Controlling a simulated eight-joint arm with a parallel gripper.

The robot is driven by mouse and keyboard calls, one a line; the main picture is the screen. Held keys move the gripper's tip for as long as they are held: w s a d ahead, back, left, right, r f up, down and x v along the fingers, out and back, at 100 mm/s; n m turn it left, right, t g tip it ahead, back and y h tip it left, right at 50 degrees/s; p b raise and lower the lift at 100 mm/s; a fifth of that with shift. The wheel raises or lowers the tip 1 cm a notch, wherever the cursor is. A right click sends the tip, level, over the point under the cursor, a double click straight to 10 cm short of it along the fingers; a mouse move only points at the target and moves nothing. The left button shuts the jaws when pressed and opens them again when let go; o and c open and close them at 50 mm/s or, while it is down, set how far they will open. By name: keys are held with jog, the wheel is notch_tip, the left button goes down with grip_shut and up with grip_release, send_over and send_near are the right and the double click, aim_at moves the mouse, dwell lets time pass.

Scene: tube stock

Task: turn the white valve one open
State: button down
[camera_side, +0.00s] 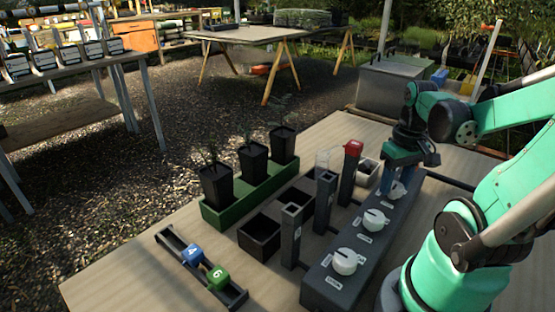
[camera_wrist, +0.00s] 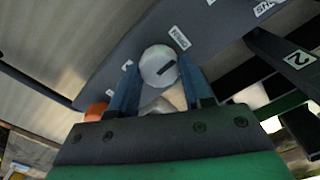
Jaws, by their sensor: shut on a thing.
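A dark valve block (camera_side: 318,284) runs along the right side of the table, with a row of white round knobs on top. The near knob (camera_side: 345,261) and the middle knob (camera_side: 374,220) stand free. My gripper (camera_side: 402,175) points down at the far white valve (camera_side: 397,190), its blue fingers around the knob and partly hiding it. In the wrist view, the white valve (camera_wrist: 158,65) with a dark pointer mark sits between the fingertips of my gripper (camera_wrist: 160,76). The jaws are shut on it. The small labels beside the knobs are too small to read surely.
Left of the block stand dark square tubes (camera_side: 291,235), one with a red top (camera_side: 353,147). Beyond are a dark bin (camera_side: 259,238) and a green tray (camera_side: 225,217) with potted plants.

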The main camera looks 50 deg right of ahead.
aim_at(395, 185)
jog(key=shift+c, duration=1.8)
grip_release()
jog(key=shift+r, duration=0.15)
jog(key=shift+r, duration=2.7)
